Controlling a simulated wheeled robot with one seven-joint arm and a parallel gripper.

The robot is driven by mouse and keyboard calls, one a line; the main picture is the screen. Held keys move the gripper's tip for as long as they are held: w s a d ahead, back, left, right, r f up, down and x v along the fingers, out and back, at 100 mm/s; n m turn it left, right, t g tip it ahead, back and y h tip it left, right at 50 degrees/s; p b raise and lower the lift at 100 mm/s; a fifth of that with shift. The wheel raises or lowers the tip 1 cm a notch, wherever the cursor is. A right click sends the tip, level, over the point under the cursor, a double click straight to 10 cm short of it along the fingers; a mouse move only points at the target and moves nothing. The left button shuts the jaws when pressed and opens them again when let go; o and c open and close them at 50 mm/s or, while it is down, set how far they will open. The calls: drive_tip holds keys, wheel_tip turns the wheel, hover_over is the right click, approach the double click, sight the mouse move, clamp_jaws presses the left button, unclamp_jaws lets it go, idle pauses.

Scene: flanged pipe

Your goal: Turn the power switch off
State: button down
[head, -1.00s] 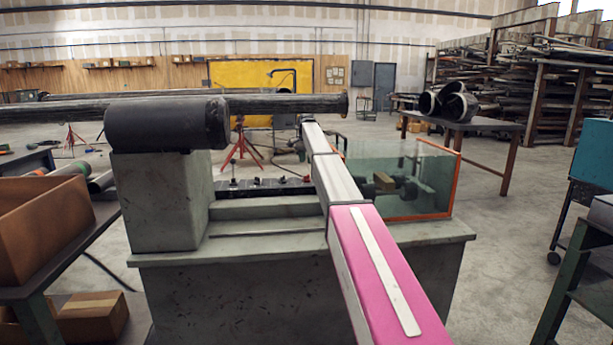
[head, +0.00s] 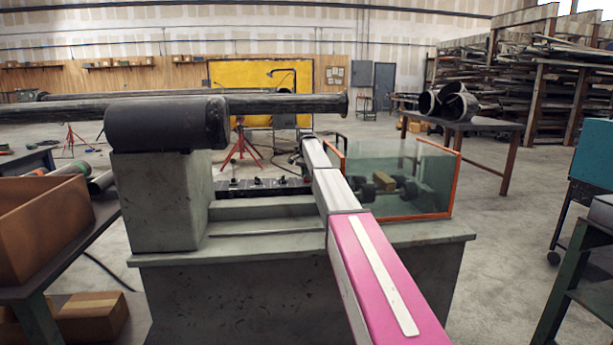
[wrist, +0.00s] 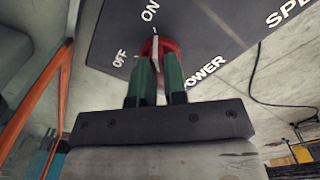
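The power switch (wrist: 156,48) is a red round knob with a pale upright ridge, on a dark panel (wrist: 205,30) marked ON, OFF, POWER and SPE... at the top of the wrist view. The ridge points roughly toward ON, with OFF to its left. My gripper (wrist: 158,62) has its two green fingers close together at the knob, one on each side of the ridge. A narrow gap shows between them; whether both touch the ridge is unclear.
The grey machine (head: 230,285) stands in front, with a black cylinder (head: 165,123) and long pipe above its left. An orange-framed clear guard (head: 425,180) is right of my arm; its orange edge also shows at left in the wrist view (wrist: 40,100).

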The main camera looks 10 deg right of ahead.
drive_tip(key=shift+n, duration=0.3)
drive_tip(key=n, duration=1)
drive_tip(key=shift+n, duration=2.1)
drive_tip(key=c, duration=1.2)
unclamp_jaws()
drive_tip(key=shift+o, duration=0.2)
drive_tip(key=shift+r, duration=0.1)
